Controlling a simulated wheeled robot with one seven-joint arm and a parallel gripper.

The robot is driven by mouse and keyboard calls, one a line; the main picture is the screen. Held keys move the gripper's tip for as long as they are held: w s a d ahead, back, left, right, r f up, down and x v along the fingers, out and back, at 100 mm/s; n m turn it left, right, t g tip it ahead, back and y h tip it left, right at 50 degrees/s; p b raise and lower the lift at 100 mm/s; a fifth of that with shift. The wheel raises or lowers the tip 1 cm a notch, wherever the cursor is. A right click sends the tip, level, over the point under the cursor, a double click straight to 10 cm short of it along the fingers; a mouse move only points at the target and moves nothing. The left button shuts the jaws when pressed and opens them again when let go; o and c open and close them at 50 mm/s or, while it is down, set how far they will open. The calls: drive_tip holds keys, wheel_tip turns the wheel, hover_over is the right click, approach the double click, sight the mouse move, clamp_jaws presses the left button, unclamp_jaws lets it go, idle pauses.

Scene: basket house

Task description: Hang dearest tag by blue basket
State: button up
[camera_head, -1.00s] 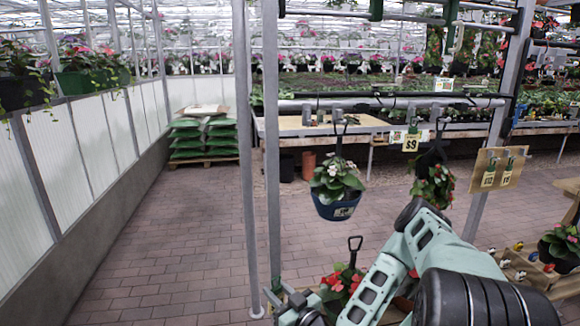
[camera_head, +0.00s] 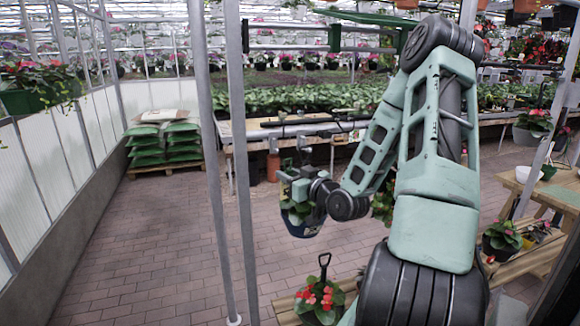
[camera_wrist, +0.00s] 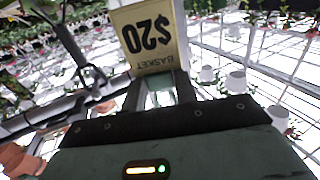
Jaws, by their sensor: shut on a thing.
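My gripper (camera_head: 290,176) is raised in front of the blue hanging basket (camera_head: 303,229) in the head view. It is shut on a pale yellow tag reading "$20 BASKET" (camera_wrist: 150,38), which appears upside down in the wrist view. The fingers (camera_wrist: 160,92) pinch the tag's edge. In the head view my gripper and wrist cover much of the basket's plant; the blue rim shows below them. The hook above the basket is mostly hidden. I cannot tell whether my gripper touches the plant.
A horizontal rail (camera_head: 290,131) runs behind my gripper, and grey posts (camera_head: 240,190) stand to its left. Another potted plant (camera_head: 500,238) stands at right. The brick floor (camera_head: 150,240) at left is clear.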

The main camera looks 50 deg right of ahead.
drive_tip(key=shift+w+d+r, duration=0.1)
drive_tip(key=shift+d+r, duration=0.1)
drive_tip(key=shift+r, duration=0.05)
drive_tip(key=w+d, duration=0.4)
drive_tip(key=w, duration=0.3)
drive_tip(key=shift+d+f+p, duration=0.15)
drive_tip(key=shift+f+p, duration=0.05)
drive_tip(key=shift+p, duration=0.15)
idle(0.5)
drive_tip(key=shift+w+d, duration=0.1)
drive_tip(key=shift+w, duration=0.05)
idle(0.5)
drive_tip(key=shift+w+d+b, duration=0.25)
drive_tip(key=shift+w+d, duration=0.1)
drive_tip(key=shift+w, duration=0.2)
drive_tip(key=shift+w+d+b, duration=0.2)
drive_tip(key=shift+w+d, duration=0.1)
drive_tip(key=shift+w, duration=0.2)
drive_tip(key=shift+w+d, duration=0.1)
drive_tip(key=shift+w, duration=0.05)
drive_tip(key=shift+w+d+r, duration=0.1)
drive_tip(key=shift+w, duration=0.05)
drive_tip(key=shift+w+r+b, duration=0.1)
drive_tip(key=shift+w+b, duration=0.05)
drive_tip(key=shift+b, duration=0.4)
